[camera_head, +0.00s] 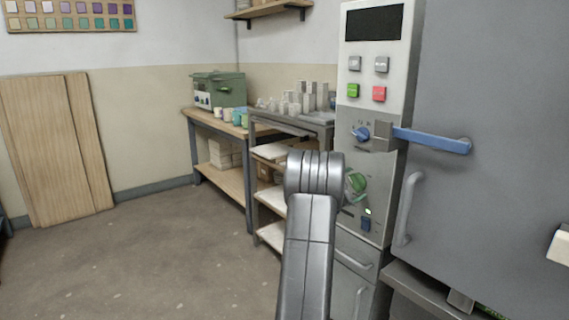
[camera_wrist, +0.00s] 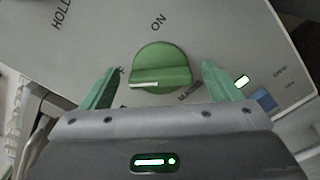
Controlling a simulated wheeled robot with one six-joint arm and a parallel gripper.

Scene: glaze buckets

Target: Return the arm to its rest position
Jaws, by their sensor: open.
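My arm (camera_head: 312,215) reaches up in front of the grey control panel in the head view. In the wrist view my gripper (camera_wrist: 158,90) is open, with its two green fingers apart on either side of a round green knob (camera_wrist: 162,68). The fingers do not appear to touch the knob. The knob has a white pointer line that points left, and the word ON is printed above it. The knob also shows in the head view (camera_head: 357,182), partly beside my wrist. My fingers are mostly hidden behind my arm there.
The panel also has a blue knob (camera_head: 361,133), a green button (camera_head: 353,90) and a red button (camera_head: 379,93). A blue door handle (camera_head: 432,140) juts out at the right. A shelf cart (camera_head: 268,152) stands close behind my arm. The floor (camera_head: 140,260) at left is clear.

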